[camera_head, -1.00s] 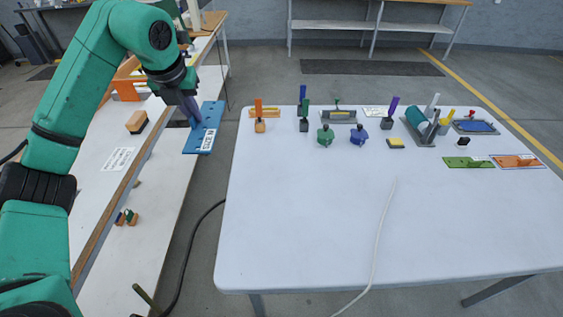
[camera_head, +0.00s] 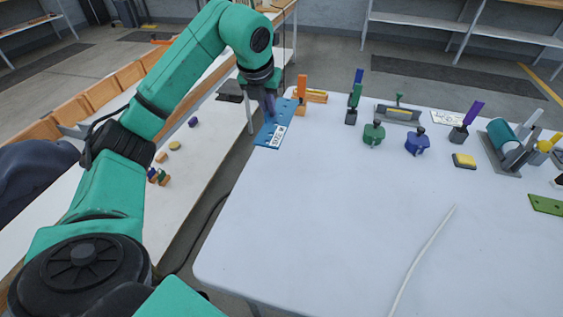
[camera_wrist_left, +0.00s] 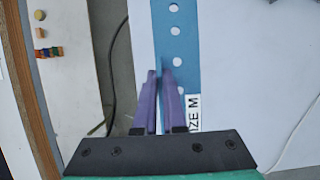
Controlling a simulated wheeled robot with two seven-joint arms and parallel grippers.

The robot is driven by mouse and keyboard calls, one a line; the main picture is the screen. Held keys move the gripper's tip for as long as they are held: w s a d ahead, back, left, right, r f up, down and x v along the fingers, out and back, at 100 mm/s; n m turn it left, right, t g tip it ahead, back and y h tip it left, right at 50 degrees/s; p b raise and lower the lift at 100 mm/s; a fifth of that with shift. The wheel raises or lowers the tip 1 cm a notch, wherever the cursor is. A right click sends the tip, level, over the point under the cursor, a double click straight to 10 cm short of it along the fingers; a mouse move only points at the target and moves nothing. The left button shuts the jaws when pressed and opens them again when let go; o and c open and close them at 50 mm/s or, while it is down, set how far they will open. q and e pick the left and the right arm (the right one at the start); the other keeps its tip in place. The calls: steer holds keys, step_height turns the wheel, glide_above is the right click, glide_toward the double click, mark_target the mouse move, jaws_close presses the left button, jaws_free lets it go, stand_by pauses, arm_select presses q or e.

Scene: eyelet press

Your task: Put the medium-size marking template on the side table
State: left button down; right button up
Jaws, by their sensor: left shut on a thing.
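The blue marking template (camera_head: 271,135), a flat plate with a row of holes and a white label, hangs in my left gripper (camera_head: 270,104). The purple fingers of the left gripper (camera_wrist_left: 160,78) are shut on the plate. The plate shows at the left edge of the large white table (camera_head: 320,220); I cannot tell whether it touches the top. A green template (camera_head: 546,204) lies flat at that table's right. My right gripper is not in view.
An orange block (camera_head: 301,92), green clamp (camera_head: 374,134), blue clamp (camera_head: 417,141) and yellow-topped block (camera_head: 464,161) stand along the table's back. A white cable (camera_head: 422,255) crosses its front. A narrow white bench (camera_head: 200,160) stands left, across a floor gap.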

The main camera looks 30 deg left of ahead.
arm_select(q)
glide_toward(272, 162)
steer(key=p+x, duration=0.1)
steer(key=x, duration=0.4)
steer(key=shift+w+f, duration=0.1)
steer(key=shift+w, duration=0.05)
steer(key=shift+a+f, duration=0.1)
steer(key=shift+f, duration=0.15)
steer(key=c, duration=1.4)
jaws_free()
steer(key=shift+f, duration=0.1)
steer(key=o, duration=0.4)
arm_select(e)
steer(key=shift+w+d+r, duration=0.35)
